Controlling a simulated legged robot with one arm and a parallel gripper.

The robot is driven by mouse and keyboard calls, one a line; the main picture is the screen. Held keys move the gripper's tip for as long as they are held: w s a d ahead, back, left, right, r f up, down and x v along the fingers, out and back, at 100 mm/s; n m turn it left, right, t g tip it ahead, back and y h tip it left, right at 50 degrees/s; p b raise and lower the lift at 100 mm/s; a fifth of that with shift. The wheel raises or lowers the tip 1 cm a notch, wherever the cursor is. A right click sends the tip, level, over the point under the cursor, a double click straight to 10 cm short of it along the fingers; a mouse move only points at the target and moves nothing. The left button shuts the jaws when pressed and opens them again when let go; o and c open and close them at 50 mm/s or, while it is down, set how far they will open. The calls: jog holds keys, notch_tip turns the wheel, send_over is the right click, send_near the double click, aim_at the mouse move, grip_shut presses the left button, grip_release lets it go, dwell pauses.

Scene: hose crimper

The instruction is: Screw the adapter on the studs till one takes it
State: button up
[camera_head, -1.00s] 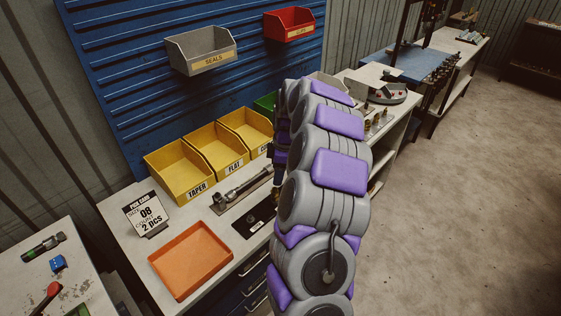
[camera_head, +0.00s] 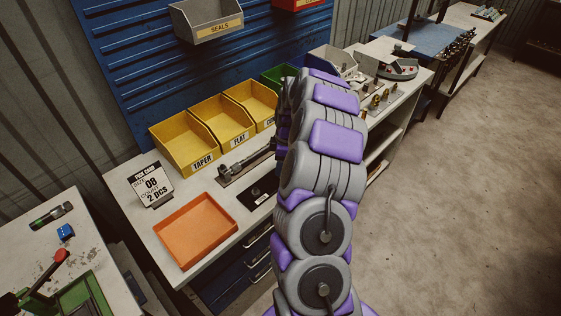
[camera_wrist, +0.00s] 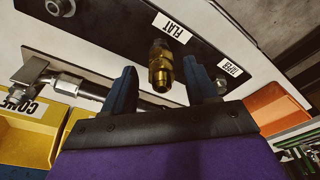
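In the wrist view my gripper (camera_wrist: 160,68) is open, with its two dark blue fingers apart. A brass fitting with a hex collar (camera_wrist: 161,55) stands between and just beyond the fingertips, with gaps on both sides. It stands by the FLAT label on a black stud plate (camera_wrist: 110,28). I cannot tell whether it is a bare stud or has the adapter on it. In the head view part of the plate (camera_head: 258,193) shows; my arm hides the fingers and fitting.
A hose piece with a steel fitting (camera_wrist: 68,84) lies beside the plate. Yellow bins (camera_head: 184,143) stand behind. An orange tray (camera_head: 195,230) and a card reading 08, 2 pcs (camera_head: 151,184) are at left. Brass fittings (camera_head: 384,98) stand farther along the bench.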

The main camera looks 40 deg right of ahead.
grip_shut()
jog(key=n, duration=0.4)
jog(key=shift+w+r+g, duration=0.1)
jog(key=shift+r+g, duration=0.05)
jog(key=shift+g, duration=0.15)
jog(key=n, duration=0.5)
jog(key=shift+g, duration=0.3)
jog(key=n, duration=0.5)
jog(key=shift+g, duration=0.4)
jog(key=n, duration=0.4)
jog(key=shift+c, duration=0.7)
grip_release()
jog(key=shift+a+g, duration=0.15)
jog(key=shift+g, duration=0.15)
